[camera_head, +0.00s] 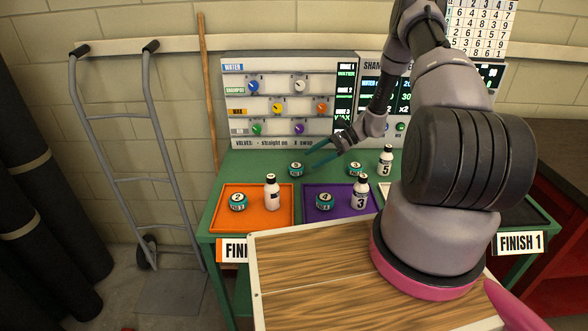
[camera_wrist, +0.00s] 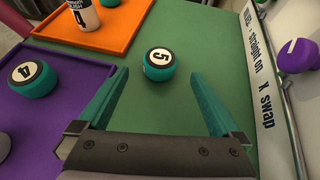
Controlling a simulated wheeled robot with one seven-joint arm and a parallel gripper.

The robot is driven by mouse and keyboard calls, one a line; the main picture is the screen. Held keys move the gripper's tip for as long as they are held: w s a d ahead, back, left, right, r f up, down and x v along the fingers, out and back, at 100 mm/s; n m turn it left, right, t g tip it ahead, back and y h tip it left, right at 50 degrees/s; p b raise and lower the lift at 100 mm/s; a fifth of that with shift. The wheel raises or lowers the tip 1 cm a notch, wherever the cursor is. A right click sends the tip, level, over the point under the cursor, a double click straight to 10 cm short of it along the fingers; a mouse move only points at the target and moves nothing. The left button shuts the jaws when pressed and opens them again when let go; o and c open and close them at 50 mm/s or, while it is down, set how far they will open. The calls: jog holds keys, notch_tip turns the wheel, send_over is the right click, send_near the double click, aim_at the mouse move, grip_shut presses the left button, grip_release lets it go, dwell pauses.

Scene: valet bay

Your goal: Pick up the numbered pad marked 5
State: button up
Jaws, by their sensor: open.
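The pad marked 5 (camera_wrist: 158,66) is a round teal puck with a white, black-ringed top. In the wrist view it lies on the green bench top just beyond my fingertips, centred between them. In the head view it is the pad (camera_head: 296,170) behind the gap between the orange and purple trays; its number is too small to read there. My gripper (camera_wrist: 158,82) is open and empty, with a finger to each side of the pad's line and no visible contact. In the head view my gripper (camera_head: 310,157) reaches in from the right.
A pad marked 4 (camera_wrist: 35,77) sits in the purple tray (camera_head: 308,193). A pad marked 2 (camera_head: 238,202) and a white bottle (camera_head: 272,193) stand in the orange tray (camera_head: 257,220). Another pad (camera_head: 355,170) and bottles (camera_head: 361,192) are to the right. A valve panel (camera_head: 285,100) stands behind.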

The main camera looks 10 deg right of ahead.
aim_at(301, 165)
jog(key=x, duration=0.7)
jog(key=shift+a+f, duration=0.2)
jog(key=shift+a, duration=0.15)
jog(key=c, duration=1.3)
